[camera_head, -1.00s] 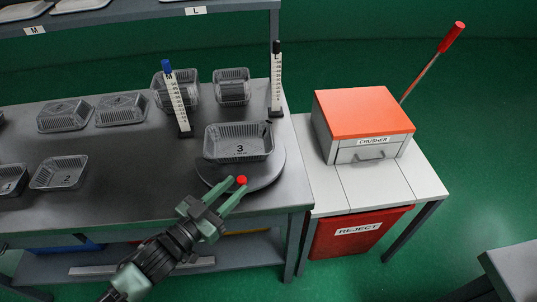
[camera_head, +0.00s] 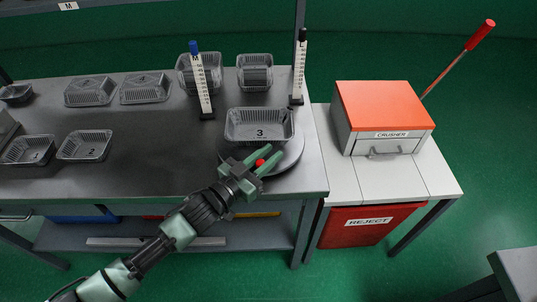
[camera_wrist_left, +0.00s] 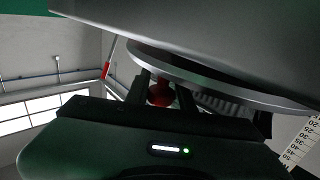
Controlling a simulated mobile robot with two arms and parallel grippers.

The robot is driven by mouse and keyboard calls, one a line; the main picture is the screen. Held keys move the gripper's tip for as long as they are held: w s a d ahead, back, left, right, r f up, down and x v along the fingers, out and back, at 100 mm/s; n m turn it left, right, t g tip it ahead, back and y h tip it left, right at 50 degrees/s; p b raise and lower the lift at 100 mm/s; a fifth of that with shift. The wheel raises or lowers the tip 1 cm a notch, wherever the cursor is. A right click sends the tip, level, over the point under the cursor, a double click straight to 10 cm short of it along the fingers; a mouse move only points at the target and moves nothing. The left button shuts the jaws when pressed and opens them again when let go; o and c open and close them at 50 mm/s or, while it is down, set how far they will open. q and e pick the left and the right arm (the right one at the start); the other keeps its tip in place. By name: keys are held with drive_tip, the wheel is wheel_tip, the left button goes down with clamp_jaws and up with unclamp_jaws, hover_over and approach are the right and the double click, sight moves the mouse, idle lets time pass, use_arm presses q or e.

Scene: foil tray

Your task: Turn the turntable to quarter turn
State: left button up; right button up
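The turntable (camera_head: 291,160) is a dark round disc at the right front of the grey table. A clear tray marked 3 (camera_head: 260,125) sits on it. A red knob (camera_head: 260,162) is at the disc's front edge. My left gripper (camera_head: 267,156) is open, its green fingers on either side of the knob. In the left wrist view the red knob (camera_wrist_left: 160,95) is between the dark fingers, below the turntable's rim (camera_wrist_left: 215,85); I cannot tell whether a finger touches it. My right gripper is not in view.
Trays 1 (camera_head: 28,150) and 2 (camera_head: 84,146) lie to the left. A blue-topped scale post (camera_head: 203,85) and a black-topped one (camera_head: 299,70) stand behind the turntable. The crusher (camera_head: 384,115) and red reject bin (camera_head: 362,226) are to the right.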

use_arm(q)
clamp_jaws()
idle(1.2)
drive_tip(key=shift+d+y, duration=0.2)
drive_tip(key=shift+y, duration=0.1)
